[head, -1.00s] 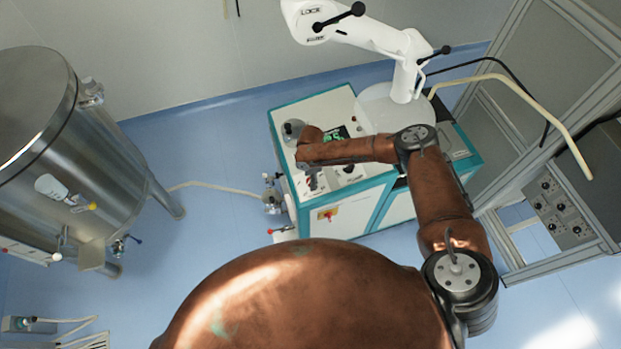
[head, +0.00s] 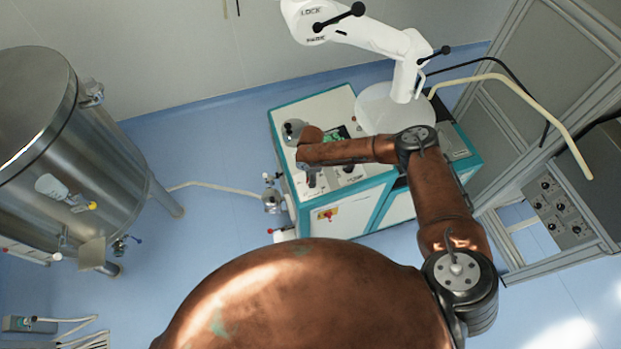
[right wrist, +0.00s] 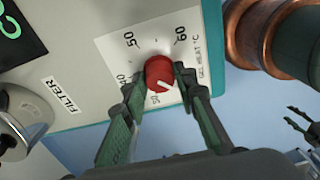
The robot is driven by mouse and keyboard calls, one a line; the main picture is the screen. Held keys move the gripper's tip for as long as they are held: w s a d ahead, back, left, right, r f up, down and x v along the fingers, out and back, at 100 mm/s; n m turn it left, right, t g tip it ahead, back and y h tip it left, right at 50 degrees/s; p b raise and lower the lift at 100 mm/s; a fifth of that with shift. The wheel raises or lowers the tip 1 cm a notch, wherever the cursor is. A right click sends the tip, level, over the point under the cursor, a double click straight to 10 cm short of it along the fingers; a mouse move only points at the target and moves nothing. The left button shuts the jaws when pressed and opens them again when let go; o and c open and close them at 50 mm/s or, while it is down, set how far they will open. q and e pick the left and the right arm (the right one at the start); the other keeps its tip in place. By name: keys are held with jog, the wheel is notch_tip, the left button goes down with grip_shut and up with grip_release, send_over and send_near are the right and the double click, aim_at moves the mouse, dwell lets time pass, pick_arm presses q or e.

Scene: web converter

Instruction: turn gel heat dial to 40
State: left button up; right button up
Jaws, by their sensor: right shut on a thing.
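The red gel heat dial (right wrist: 160,73) sits on the panel's white scale plate, with 40, 50 and 60 legible and a lower number hard to read. Its white mark faces down and slightly right in the right wrist view, away from the 40. My right gripper (right wrist: 158,82) is shut on the dial, one finger on each side. In the head view my right forearm and wrist cover the dial on the white and teal machine (head: 285,165). My left gripper shows small at the right edge of the right wrist view (right wrist: 300,124), its fingers apart and empty.
A steel tank (head: 85,150) stands left and a metal frame (head: 510,225) right.

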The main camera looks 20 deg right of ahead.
jog(key=shift+s+r+m+p, duration=0.1)
jog(key=shift+r+m+p, duration=0.05)
jog(key=shift+m+p, duration=0.9)
jog(key=m+t+p, duration=0.1)
jog(key=m+p, duration=0.1)
jog(key=m, duration=0.1)
jog(key=shift+m, duration=0.35)
jog(key=m+p, duration=0.2)
jog(key=shift+m, duration=0.4)
jog(key=shift+a+m+h+p, duration=0.1)
jog(key=shift+m+h+p, duration=0.25)
jog(key=shift+m, duration=0.55)
jog(key=m, duration=0.3)
jog(key=shift+s+m+t+h, duration=0.1)
jog(key=shift+m+t+h, duration=0.2)
jog(key=shift+t, duration=0.1)
jog(key=m, duration=0.4)
jog(key=shift+a+f+h, duration=0.1)
jog(key=shift+f+h, duration=0.1)
jog(key=shift+h, duration=0.05)
jog(key=m, duration=0.5)
jog(key=shift+h, duration=0.4)
jog(key=shift+m, duration=1.7)
